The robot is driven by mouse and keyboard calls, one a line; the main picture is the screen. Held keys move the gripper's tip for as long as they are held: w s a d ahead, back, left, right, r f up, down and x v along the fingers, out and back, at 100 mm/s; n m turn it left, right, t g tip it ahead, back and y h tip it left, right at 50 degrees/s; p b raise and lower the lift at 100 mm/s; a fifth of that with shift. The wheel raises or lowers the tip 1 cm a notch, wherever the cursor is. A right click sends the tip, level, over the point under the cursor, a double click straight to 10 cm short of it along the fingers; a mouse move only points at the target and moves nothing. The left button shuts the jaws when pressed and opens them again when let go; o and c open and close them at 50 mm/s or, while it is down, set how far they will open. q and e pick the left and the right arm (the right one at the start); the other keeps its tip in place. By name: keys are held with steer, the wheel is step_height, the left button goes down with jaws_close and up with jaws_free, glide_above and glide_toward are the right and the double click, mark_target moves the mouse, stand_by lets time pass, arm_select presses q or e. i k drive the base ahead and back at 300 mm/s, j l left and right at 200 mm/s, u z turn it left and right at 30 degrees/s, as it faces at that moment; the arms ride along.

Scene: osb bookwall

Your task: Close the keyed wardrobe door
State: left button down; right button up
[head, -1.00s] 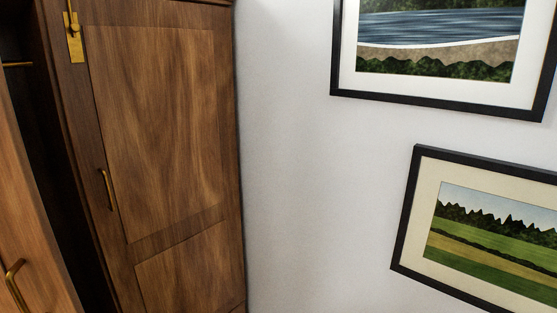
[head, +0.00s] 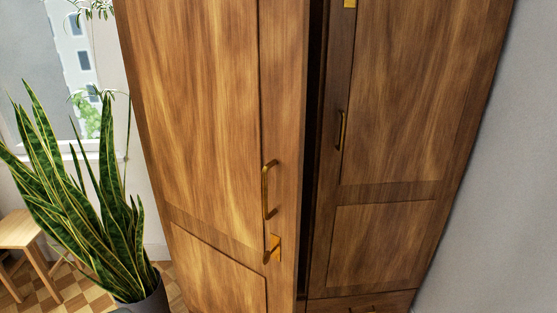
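The wardrobe's left door (head: 215,120) is wooden and stands swung out toward me. A dark gap (head: 315,110) shows between its free edge and the right door. The left door carries a brass bar handle (head: 266,190) and, below it, a brass key plate with a key or knob (head: 273,248). The right door (head: 400,95) looks shut, with its own brass handle (head: 341,130) and a brass plate (head: 349,3) cut off at the top edge. Neither of my grippers is in view.
A potted snake plant (head: 85,200) stands close to the left of the open door. A small wooden stool (head: 22,235) is at the far left by the window (head: 60,70). A drawer (head: 365,302) sits under the right door. A bare wall (head: 480,160) is at right.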

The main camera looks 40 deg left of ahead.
mark_target(218, 88)
steer(key=u, duration=1.9)
steer(key=k+l+z, duration=0.1)
steer(key=z, duration=0.15)
steer(key=l, duration=0.1)
